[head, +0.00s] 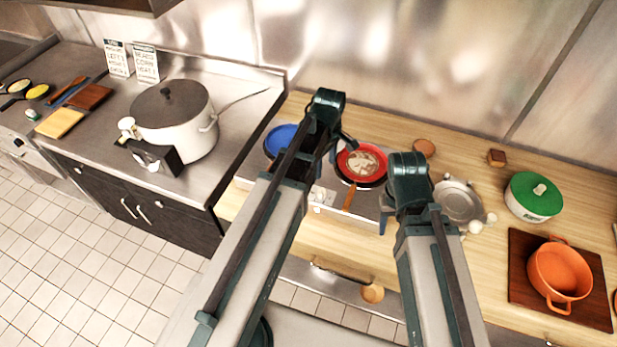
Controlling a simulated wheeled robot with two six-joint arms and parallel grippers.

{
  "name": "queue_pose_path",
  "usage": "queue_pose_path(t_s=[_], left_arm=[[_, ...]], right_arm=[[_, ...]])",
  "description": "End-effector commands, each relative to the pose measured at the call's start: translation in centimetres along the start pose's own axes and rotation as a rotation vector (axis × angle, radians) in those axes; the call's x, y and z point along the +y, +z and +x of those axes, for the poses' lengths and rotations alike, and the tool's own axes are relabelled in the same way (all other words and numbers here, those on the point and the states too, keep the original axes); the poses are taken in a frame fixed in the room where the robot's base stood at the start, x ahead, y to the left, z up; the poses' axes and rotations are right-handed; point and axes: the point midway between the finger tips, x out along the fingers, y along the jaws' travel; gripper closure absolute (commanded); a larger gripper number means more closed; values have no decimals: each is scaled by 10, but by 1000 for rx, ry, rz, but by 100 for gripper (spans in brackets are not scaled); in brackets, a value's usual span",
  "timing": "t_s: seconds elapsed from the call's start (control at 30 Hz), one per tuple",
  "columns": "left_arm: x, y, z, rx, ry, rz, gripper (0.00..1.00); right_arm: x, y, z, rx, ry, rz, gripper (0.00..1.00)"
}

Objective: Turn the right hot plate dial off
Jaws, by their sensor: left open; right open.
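A two-burner hot plate (333,200) stands on the wooden counter. A blue round item (279,139) is on its left side, and a red pan (374,177) with food in it and a wooden handle is on its right. A pale dial (320,196) shows on the front panel near its left part. I cannot make out the right dial; my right arm covers that end of the panel. My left gripper (335,152) is over the hot plate, left of the red pan, and open. My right gripper (386,222), mostly hidden by its arm, is at the hot plate's right end and open.
A silver dish (458,204) and small white items (477,225) are right of my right arm. Farther right are a green-lidded pot (533,197) and an orange pot (558,275) on a dark board. A large white cooker (177,125) stands on the left counter.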

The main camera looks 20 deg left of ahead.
Motion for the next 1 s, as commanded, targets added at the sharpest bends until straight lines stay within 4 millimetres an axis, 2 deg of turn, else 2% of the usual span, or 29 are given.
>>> queue_pose_path(t_s=[0.27, 0.47, 0.67, 1.0], left_arm=[[2, -4, -1, -2, 2, -38, 29], [2, -4, 9, -2, 2, -36, 29], [2, -3, 30, -2, 2, -35, 29], [2, -3, 76, -2, 2, -35, 29]], right_arm=[[0, 0, -1, 0, 0, 1, 50], [-1, -1, 8, 0, 0, 1, 50], [-3, -2, 29, 1, 0, 3, 50], [-7, -5, 76, 2, 2, -3, 50]])
